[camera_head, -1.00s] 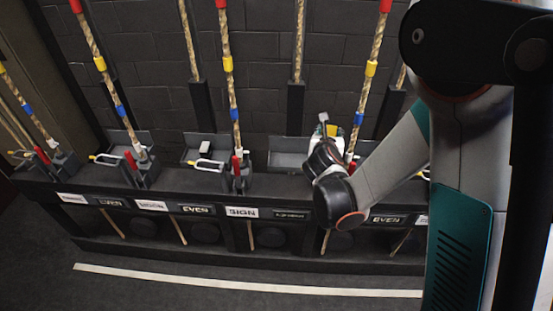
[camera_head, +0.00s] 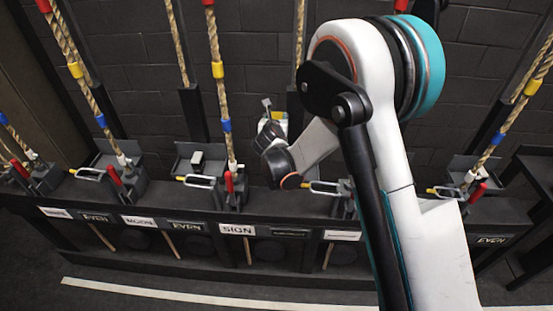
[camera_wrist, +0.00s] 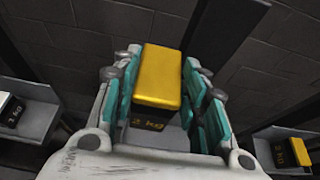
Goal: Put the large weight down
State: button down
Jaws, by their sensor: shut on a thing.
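A weight with a yellow top and dark body (camera_wrist: 160,80) sits between the finger pads of my gripper (camera_wrist: 162,95) in the wrist view. The lettering on its front seems to read "2 kg". In the head view my gripper (camera_head: 272,128) is shut on this weight (camera_head: 281,118), raised above the ledge near the wall. My arm and gripper hide much of the ledge below. In the wrist view a pale grey surface shows beneath the weight; I cannot tell the gap between them.
A white-topped weight (camera_wrist: 8,108) lies in a tray on the left, also seen in the head view (camera_head: 197,160). Another yellow-topped weight (camera_wrist: 290,152) is at right. Ropes with coloured bands (camera_head: 222,95) and red-handled levers (camera_head: 229,181) line the ledge (camera_head: 150,205).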

notch_tip(320, 180, down, 20)
jog(key=b, duration=0.7)
jog(key=shift+r, duration=0.15)
jog(key=c, duration=1.2)
grip_release()
jog(key=shift+o, duration=1.2)
